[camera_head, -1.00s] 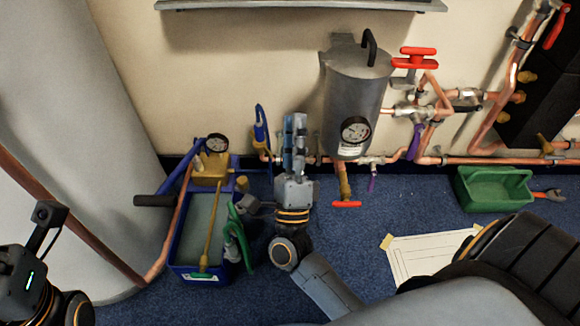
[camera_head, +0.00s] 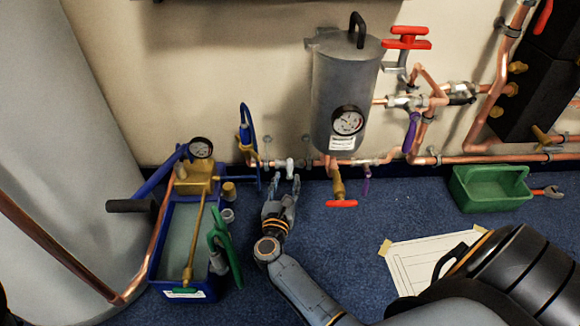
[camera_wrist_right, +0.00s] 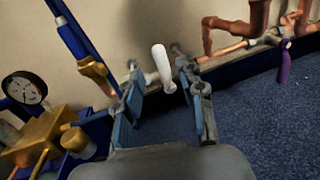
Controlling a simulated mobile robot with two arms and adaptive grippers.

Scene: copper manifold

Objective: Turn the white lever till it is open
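The white lever (camera_head: 290,167) is on the low copper pipe by the wall, left of the grey tank. In the right wrist view the lever (camera_wrist_right: 162,66) is a short white handle, slightly tilted, with its lower end between my fingertips in the picture. My right gripper (camera_head: 283,181) is just below and in front of the lever. In the right wrist view its two fingers (camera_wrist_right: 160,88) are spread apart, with a gap around the lever and no clear contact. My left gripper is out of view.
A blue pump box (camera_head: 192,293) with a gauge stands at left. The grey tank (camera_head: 338,90) and a red handle valve (camera_head: 407,38) are to the right. A purple lever (camera_wrist_right: 283,66) is nearby. A green tray (camera_head: 490,190) sits on the blue floor.

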